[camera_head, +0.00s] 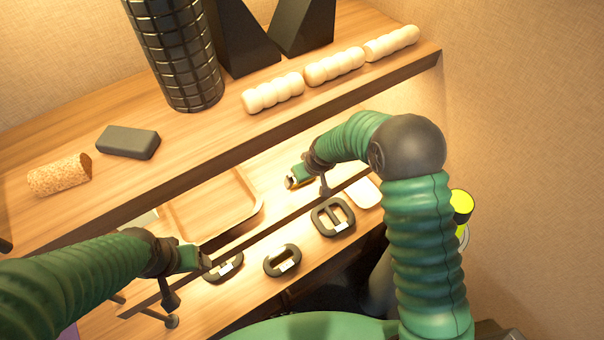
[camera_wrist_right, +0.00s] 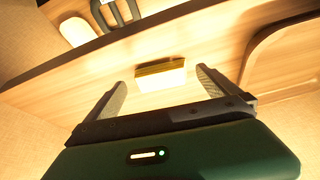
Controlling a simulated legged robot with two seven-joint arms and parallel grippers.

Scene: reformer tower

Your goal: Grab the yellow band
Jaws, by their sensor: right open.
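A small block-like item with a yellow-olive top and a pale front, possibly the yellow band (camera_wrist_right: 161,74), lies on the wooden shelf in the right wrist view. My right gripper (camera_wrist_right: 160,92) is open, its two fingers on either side of the item and a little short of it, with nothing between them. In the head view my right gripper (camera_head: 297,179) is low over the lower shelf, right of the tray, and largely hides the item. My left gripper (camera_head: 205,262) is at the lower left near a dark handle; its jaw opening is unclear.
The upper shelf (camera_head: 225,130) overhangs and holds a black roller (camera_head: 178,50), cream rollers (camera_head: 335,66), a dark block (camera_head: 128,142) and a cork roller (camera_head: 60,174). A wooden tray (camera_head: 258,207) stands left of my right gripper. Dark handles (camera_head: 282,261) lie in front.

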